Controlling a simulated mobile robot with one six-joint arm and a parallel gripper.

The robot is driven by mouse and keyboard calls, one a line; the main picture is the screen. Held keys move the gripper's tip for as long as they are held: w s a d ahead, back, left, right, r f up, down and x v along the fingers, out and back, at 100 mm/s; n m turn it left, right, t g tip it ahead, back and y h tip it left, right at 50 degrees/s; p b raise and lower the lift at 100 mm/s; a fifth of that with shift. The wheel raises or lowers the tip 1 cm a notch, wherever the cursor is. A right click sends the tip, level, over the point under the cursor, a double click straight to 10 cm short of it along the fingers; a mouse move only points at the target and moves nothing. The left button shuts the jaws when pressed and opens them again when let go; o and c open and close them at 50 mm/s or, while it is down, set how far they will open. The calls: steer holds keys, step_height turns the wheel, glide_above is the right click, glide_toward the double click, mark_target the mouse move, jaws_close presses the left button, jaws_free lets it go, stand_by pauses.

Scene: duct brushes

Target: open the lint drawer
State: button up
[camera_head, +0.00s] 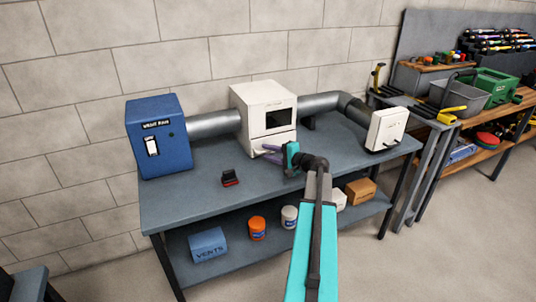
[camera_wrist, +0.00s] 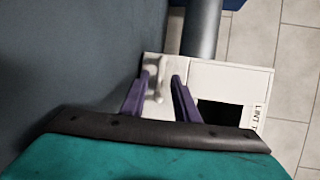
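The white lint box (camera_head: 265,100) stands on the bench between two grey duct pipes, with a dark window above its drawer front (camera_head: 262,143). In the wrist view the box (camera_wrist: 225,78) shows part of a "LINT" label. The drawer's pale handle (camera_wrist: 161,68) stands out from its front, between the two purple fingers of my gripper (camera_wrist: 160,86). A gap shows on each side of the handle, so the fingers are open around it. In the head view my gripper (camera_head: 269,154) is at the drawer front, hiding part of it. The drawer looks shut.
A blue box with a white switch (camera_head: 158,135) stands left on the bench, a small black-and-red item (camera_head: 230,178) near the front. A white panel box (camera_head: 387,129) is at the right end. Tubs and boxes sit on the shelf below. Bare bench top (camera_head: 195,195) lies at the front left.

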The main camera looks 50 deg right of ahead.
steer(key=shift+c, duration=0.3)
jaws_close()
